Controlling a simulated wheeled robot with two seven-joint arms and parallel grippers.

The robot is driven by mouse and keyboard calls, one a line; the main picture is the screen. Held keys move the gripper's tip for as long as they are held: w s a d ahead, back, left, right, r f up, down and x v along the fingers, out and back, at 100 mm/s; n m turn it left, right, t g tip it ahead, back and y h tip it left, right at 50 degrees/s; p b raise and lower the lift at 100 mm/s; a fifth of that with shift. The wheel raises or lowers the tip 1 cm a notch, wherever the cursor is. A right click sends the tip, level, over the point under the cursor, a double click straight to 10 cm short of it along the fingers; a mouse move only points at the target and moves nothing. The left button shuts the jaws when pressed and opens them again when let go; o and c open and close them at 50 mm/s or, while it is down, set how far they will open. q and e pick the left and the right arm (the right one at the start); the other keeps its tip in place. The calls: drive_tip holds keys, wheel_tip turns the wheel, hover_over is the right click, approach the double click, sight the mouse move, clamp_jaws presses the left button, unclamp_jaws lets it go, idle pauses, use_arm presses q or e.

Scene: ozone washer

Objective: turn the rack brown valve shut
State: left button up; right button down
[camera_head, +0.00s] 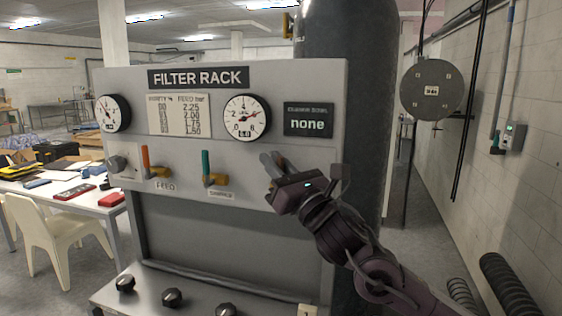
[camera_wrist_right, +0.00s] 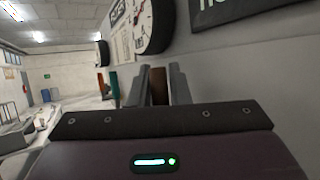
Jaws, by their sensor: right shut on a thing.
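The filter rack (camera_head: 268,75) is a grey panel facing me. My right gripper (camera_head: 272,163) is at its lower right, in front of the panel. In the right wrist view, the brown valve's upright handle (camera_wrist_right: 160,86) shows between the two grey fingers of the right gripper (camera_wrist_right: 159,88), which are shut on it. In the head view the gripper hides the brown valve, so its body and label cannot be seen. My left gripper is in neither view.
An orange-handled valve (camera_head: 147,160) and a green-handled valve (camera_head: 206,166) stand upright left of my gripper. Gauges (camera_head: 247,118) and a dark display reading "none" (camera_head: 308,121) sit above. Black knobs (camera_head: 172,297) line the lower ledge. A dark tank (camera_head: 345,45) stands behind.

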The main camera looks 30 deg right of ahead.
drive_tip(key=shift+w+n+g, duration=0.15)
drive_tip(key=shift+n+g, duration=0.15)
idle(0.5)
drive_tip(key=c, duration=1.6)
unclamp_jaws()
drive_tip(key=shift+c, duration=0.2)
drive_tip(key=shift+w+a, duration=0.1)
drive_tip(key=shift+w, duration=0.1)
drive_tip(key=shift+f, duration=0.1)
drive_tip(key=shift+s, duration=0.1)
drive_tip(key=shift+s+f+b, duration=0.45)
drive_tip(key=shift+s+b, duration=0.1)
drive_tip(key=shift+b, duration=0.1)
drive_tip(key=b+v, duration=0.3)
drive_tip(key=v, duration=0.3)
drive_tip(key=shift+s+r+b, duration=0.2)
drive_tip(key=shift+b, duration=0.2)
